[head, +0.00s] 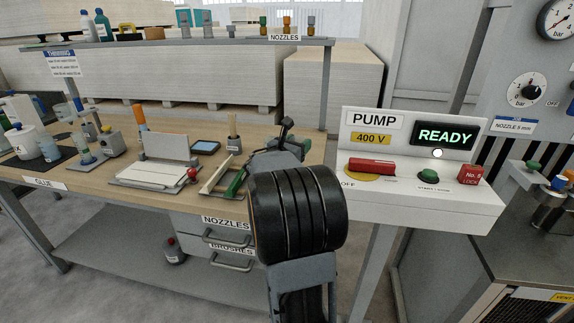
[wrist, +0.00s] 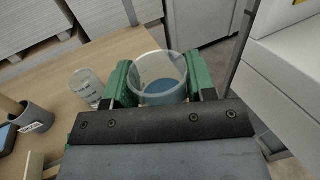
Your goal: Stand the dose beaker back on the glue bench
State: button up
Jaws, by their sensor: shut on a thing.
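The dose beaker (wrist: 158,86), a clear round cup with blue in its lower part, is between the green fingers of my gripper (wrist: 162,75) in the wrist view. The fingers are shut on its two sides, and I look down into its open mouth. The beaker is hidden in the head view, where my gripper (head: 285,138) shows small beyond my dark wrist, near the right end of the glue bench (head: 85,185). The wrist view shows the wooden bench top (wrist: 120,50) beside and behind the beaker. Its height over the bench cannot be told.
A second clear cup with markings (wrist: 86,84) stands just left of my gripper. A grey labelled cup (head: 234,146) with a wooden handle is farther left, near a blue-screened device (head: 205,147). Bottles crowd the left end. The pump panel (head: 410,185) is at the right.

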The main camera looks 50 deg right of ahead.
jog(key=w+f, duration=0.1)
jog(key=f, duration=0.1)
jog(key=w+f, duration=0.2)
jog(key=w+d+f+b, duration=0.1)
jog(key=w+f, duration=0.1)
jog(key=shift+w, duration=0.1)
jog(key=shift+f, duration=1.5)
jog(key=shift+f+b, duration=0.15)
jog(key=shift+b, duration=0.2)
jog(key=o, duration=1)
jog(key=shift+r+p, duration=0.3)
jog(key=a, duration=0.4)
jog(key=s+a, duration=0.1)
jog(key=a, duration=0.3)
jog(key=s+a, duration=0.1)
jog(key=a, duration=0.3)
jog(key=shift+f, duration=0.15)
